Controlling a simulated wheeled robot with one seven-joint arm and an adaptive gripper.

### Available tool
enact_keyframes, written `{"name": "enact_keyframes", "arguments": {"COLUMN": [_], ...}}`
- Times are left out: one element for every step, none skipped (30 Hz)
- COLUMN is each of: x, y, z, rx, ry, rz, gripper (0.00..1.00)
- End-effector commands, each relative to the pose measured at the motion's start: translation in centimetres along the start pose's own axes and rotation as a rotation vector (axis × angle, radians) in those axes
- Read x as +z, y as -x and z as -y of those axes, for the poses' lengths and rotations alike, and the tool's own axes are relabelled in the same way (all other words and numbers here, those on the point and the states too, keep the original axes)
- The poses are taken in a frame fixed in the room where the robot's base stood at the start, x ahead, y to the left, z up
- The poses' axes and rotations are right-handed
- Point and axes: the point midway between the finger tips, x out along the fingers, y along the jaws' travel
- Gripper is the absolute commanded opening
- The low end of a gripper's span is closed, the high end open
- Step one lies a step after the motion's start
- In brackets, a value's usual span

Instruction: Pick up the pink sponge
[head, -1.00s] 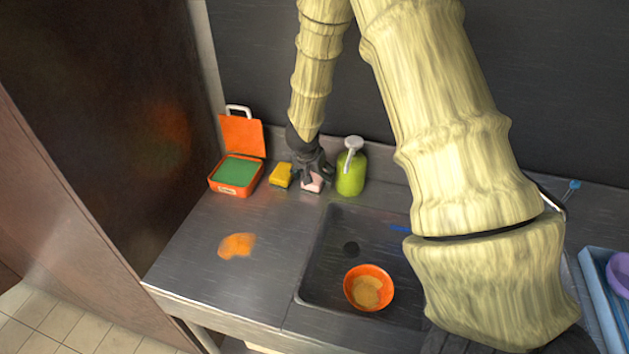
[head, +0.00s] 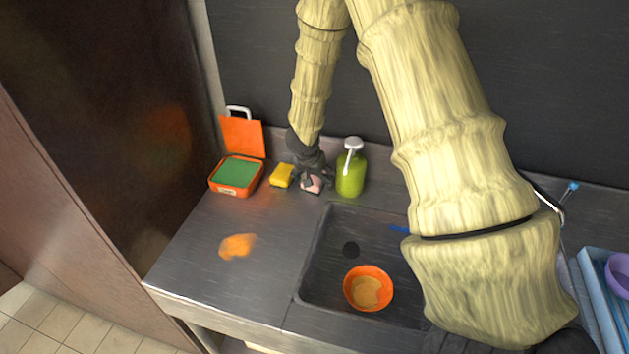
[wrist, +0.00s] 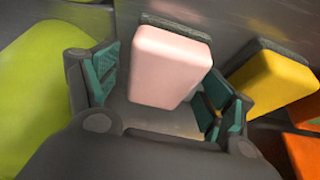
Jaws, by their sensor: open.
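The pink sponge (wrist: 168,68) has a dark scouring layer on its far side. In the wrist view it sits between the two spread fingers of my gripper (wrist: 160,95), whose pads are teal. The right finger is close to the sponge's edge; I cannot tell if it touches. In the head view the pink sponge (head: 313,185) is on the counter at the back, partly hidden by my gripper (head: 311,178), which is down over it. My gripper is open.
A yellow sponge (head: 281,175) lies just left of the pink one, and a green pump bottle (head: 351,174) stands close on the right. An orange box (head: 237,177) is further left. The sink (head: 325,255) holds an orange bowl (head: 369,287). An orange smear (head: 237,246) marks the clear counter.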

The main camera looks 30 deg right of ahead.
Motion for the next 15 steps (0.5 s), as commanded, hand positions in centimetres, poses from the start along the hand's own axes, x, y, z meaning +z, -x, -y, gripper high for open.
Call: {"name": "enact_keyframes", "arguments": {"x": [0.0, 0.0, 0.01, 0.01, 0.01, 0.01, 0.01, 0.01, 0.02, 0.02, 0.01, 0.01, 0.02, 0.02, 0.02], "y": [-0.01, -0.02, -0.02, -0.02, -0.02, -0.02, -0.02, -0.02, -0.02, -0.02, -0.02, -0.02, -0.02, -0.02, -0.02], "z": [0.0, 0.0, 0.0, 0.0, 0.0, 0.0, 0.0, 0.0, -0.01, -0.01, -0.01, -0.01, -0.01, -0.01, -0.01], "rx": [0.0, 0.0, 0.0, 0.0, 0.0, 0.0, 0.0, 0.0, 0.0, 0.0, 0.0, 0.0, 0.0, 0.0, 0.0], "ry": [0.0, 0.0, 0.0, 0.0, 0.0, 0.0, -0.001, -0.001, -0.001, -0.001, -0.001, -0.001, -0.001, -0.001, -0.001], "rz": [0.0, 0.0, 0.0, 0.0, 0.0, 0.0, 0.0, 0.0, 0.0, 0.0, 0.0, 0.0, 0.0, 0.0, 0.0], "gripper": [0.82, 0.82, 0.82, 0.82, 0.82, 0.82, 0.82, 0.77, 0.69, 0.64, 0.58, 0.51, 0.46, 0.41, 0.41]}}
